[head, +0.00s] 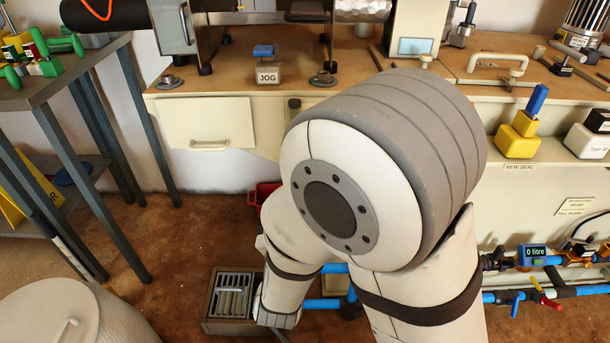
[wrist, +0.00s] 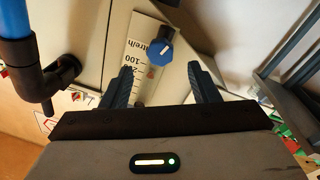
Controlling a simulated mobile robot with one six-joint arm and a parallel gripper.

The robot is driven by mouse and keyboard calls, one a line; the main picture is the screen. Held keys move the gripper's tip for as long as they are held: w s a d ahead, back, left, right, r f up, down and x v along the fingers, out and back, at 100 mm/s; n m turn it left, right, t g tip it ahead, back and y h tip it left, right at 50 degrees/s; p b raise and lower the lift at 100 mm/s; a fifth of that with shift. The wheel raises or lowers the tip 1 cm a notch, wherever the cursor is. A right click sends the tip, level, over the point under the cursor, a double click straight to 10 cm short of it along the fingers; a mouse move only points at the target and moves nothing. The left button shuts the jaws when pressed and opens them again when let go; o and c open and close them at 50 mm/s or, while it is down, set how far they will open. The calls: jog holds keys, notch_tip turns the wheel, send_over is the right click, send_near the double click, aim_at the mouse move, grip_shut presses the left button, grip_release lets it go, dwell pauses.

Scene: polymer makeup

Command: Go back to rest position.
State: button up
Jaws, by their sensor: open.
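My gripper (wrist: 165,88) shows in the wrist view with its two dark fingers spread apart, open and with nothing held between them. Beyond the fingertips is a blue knob (wrist: 160,47) beside a white scale (wrist: 140,62) with printed numbers, on a pale panel. The knob appears apart from the fingers. In the head view my own arm fills the middle, and the gripper itself is hidden.
In the wrist view a blue pipe with a black elbow (wrist: 60,75) is close on the left. In the head view a grey table (head: 75,75) stands left, a ribbed drum (head: 80,315) lower left, and a floor drain box (head: 232,298) near my arm. Blue pipes (head: 560,261) run right.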

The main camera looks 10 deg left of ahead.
jog(key=w+d+r+m+g+p, duration=0.2)
jog(key=d+r+g+p, duration=0.25)
jog(key=r+p, duration=0.55)
jog(key=w+d+r+m+g+p, duration=0.15)
jog(key=d+r+g+p, duration=0.35)
jog(key=r+p, duration=0.5)
jog(key=s+d+r+m+g+h+p, duration=0.1)
jog(key=s+d+r+g+p, duration=0.2)
jog(key=s+d+r+p, duration=0.4)
jog(key=s+d+r+m+g+h+p, duration=0.2)
jog(key=s+d+r+g+p, duration=0.1)
jog(key=s+d+r+p, duration=0.4)
jog(key=d+r, duration=0.3)
jog(key=d, duration=0.3)
jog(key=shift+s+p, duration=0.25)
jog(key=shift+p, duration=0.1)
jog(key=shift+r+g, duration=0.1)
jog(key=shift+g, duration=0.15)
